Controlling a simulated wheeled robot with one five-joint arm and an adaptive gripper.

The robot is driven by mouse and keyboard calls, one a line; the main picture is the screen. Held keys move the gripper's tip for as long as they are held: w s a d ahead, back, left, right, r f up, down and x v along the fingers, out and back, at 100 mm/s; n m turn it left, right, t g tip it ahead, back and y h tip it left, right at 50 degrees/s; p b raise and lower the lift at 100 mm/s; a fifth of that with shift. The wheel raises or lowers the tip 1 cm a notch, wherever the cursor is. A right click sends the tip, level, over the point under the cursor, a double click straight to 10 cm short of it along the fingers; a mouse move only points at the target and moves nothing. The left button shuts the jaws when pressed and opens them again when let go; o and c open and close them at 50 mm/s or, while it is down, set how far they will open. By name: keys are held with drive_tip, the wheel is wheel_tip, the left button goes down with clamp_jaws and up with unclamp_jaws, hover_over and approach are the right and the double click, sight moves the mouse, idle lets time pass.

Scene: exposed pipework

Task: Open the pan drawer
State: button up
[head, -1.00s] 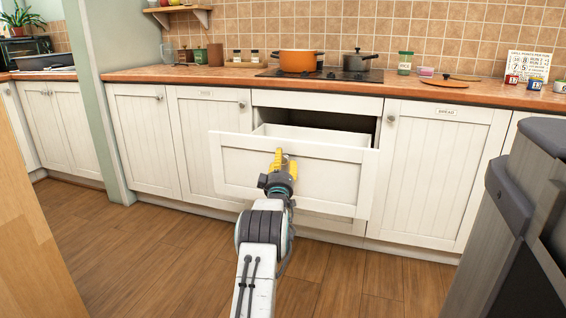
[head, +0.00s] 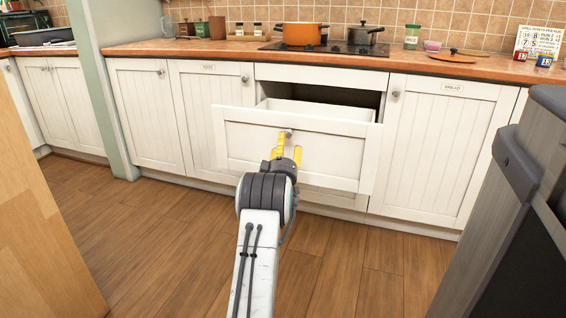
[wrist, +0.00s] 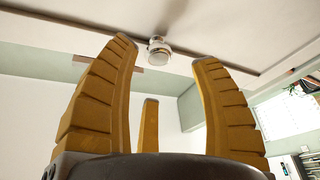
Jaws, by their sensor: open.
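The pan drawer (head: 240,148) is a white drawer under the hob, standing pulled out from the cabinet with its inside partly showing. Its round knob (head: 289,133) is at the upper middle of the drawer front. The knob (wrist: 159,50) also shows in the wrist view, just beyond the fingertips. My gripper (head: 286,142) is in front of the drawer, its yellow fingers spread on either side of the knob's line. In the wrist view the fingers (wrist: 168,60) are open and empty, apart from the knob.
White cupboards stand left (head: 205,115) and right (head: 440,150) of the drawer. The worktop holds an orange pot (head: 301,34) and a dark pan (head: 362,33). A grey unit (head: 505,200) is close on the right, a wooden panel (head: 45,210) on the left. Wooden floor between is clear.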

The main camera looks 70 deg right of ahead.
drive_tip(key=v, duration=0.6)
drive_tip(key=shift+a, duration=0.3)
drive_tip(key=shift+f, duration=0.1)
idle(0.5)
